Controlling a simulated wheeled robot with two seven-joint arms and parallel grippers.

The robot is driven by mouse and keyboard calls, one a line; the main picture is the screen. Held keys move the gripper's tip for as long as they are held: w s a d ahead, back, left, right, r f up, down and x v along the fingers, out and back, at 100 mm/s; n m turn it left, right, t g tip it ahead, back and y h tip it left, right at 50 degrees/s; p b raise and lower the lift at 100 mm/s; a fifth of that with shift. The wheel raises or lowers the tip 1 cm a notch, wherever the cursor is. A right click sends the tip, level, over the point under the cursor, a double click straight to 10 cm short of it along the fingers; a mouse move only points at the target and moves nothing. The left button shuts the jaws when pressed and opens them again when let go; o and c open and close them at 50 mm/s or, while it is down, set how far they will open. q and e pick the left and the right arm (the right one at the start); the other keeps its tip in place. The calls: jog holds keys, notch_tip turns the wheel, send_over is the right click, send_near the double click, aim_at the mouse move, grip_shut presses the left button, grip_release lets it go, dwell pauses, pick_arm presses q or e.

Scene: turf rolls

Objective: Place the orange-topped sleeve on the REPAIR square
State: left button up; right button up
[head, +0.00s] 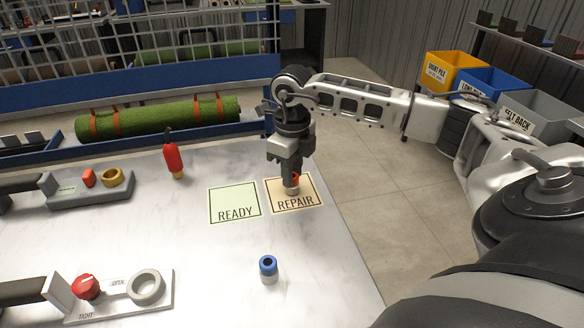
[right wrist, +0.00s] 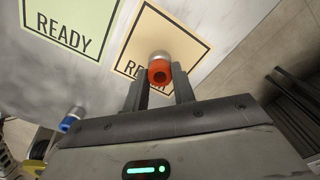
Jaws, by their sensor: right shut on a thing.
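The orange-topped sleeve (head: 294,182) is between the fingers of my right gripper (head: 291,182), over the REPAIR square (head: 308,203). The right wrist view shows its orange ring top and pale body (right wrist: 160,68) between the two dark fingers (right wrist: 160,90), with the tan REPAIR square (right wrist: 188,28) behind. The gripper is shut on the sleeve and points down. I cannot tell whether the sleeve's bottom touches the square. My left gripper is not in view.
The green READY square (head: 234,203) lies just left of REPAIR. A blue-topped sleeve (head: 268,270) stands nearer the front. A red bottle-like tool (head: 173,158) stands at the back. Grey fixtures (head: 120,298) are on the left. The table's right edge is close to REPAIR.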

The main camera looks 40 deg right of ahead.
jog(key=shift+f, duration=0.1)
jog(key=o, duration=0.6)
jog(key=shift+f, duration=0.1)
jog(key=o, duration=0.4)
notch_tip(320, 180, up, 12)
jog(key=shift+r+b, duration=0.25)
jog(key=shift+b, duration=0.2)
